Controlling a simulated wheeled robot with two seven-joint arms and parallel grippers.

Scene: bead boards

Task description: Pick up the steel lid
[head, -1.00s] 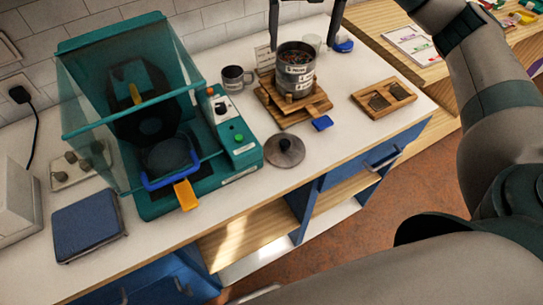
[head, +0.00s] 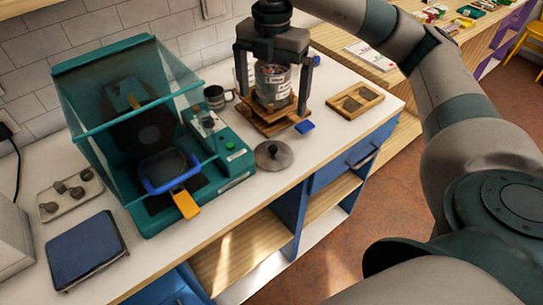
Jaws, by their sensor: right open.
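The steel lid (head: 273,155) is a round grey disc with a dark knob on top. It lies flat on the white counter, in front of the wooden stand and right of the teal machine. My right gripper (head: 275,94) is open and points down, its two fingers on either side of the steel pot (head: 272,85) with beads in it. My left gripper is not in view.
The pot stands on a wooden stand (head: 262,122) with a blue tab (head: 305,127). A wooden tray (head: 355,101) is to the right, a dark mug (head: 217,97) to the left. The teal machine (head: 140,130) with clear panels and a yellow handle (head: 185,203) fills the left.

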